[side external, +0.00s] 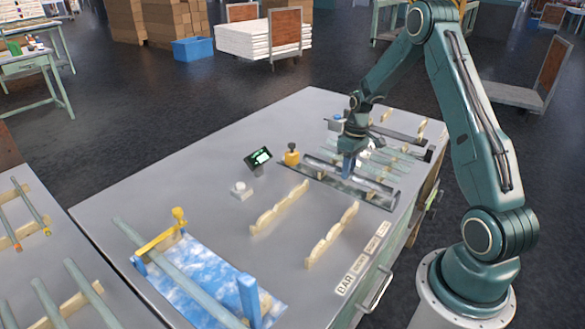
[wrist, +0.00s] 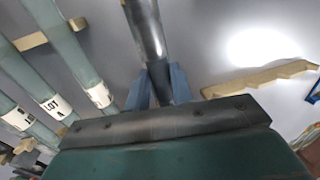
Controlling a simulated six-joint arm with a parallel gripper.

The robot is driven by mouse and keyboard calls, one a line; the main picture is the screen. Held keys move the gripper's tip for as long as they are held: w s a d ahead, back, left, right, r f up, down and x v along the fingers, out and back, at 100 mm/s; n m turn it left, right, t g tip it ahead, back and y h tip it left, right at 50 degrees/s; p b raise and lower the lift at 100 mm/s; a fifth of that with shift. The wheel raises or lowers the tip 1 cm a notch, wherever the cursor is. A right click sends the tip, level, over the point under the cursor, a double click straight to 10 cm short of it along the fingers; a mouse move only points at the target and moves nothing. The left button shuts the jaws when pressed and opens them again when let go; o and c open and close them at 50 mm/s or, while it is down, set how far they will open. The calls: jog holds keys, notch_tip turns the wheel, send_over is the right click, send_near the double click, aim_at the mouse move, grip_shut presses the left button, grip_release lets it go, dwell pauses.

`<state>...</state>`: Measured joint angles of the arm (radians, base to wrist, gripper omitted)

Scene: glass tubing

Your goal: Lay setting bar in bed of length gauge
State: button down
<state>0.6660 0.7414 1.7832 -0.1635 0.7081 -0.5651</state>
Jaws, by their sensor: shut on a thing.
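The setting bar, a shiny grey metal cylinder, shows in the side external view (side external: 376,186) and runs up from my gripper in the wrist view (wrist: 146,28). My gripper (side external: 347,168) points down with its blue fingers (wrist: 160,88) shut on the bar, one on each side. The length gauge has a long dark bed (side external: 322,181) with a yellow block (side external: 291,155) at its left end. The bar is lined up along the bed, at or just above it; I cannot tell whether they touch. The fingers hide part of the bar.
A small display (side external: 259,158) and a white button box (side external: 241,190) stand left of the gauge. Labelled glass tubes (wrist: 58,103) lie on a rack beside the bar. Two empty scalloped wooden rails (side external: 332,236) stand in front. A blue-patterned mat (side external: 200,274) carries another tube.

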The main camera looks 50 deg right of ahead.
jog(key=shift+f, duration=0.55)
dwell(0.4)
jog(key=c, duration=1.2)
grip_release()
notch_tip(320, 180, up, 13)
jog(key=d, duration=0.2)
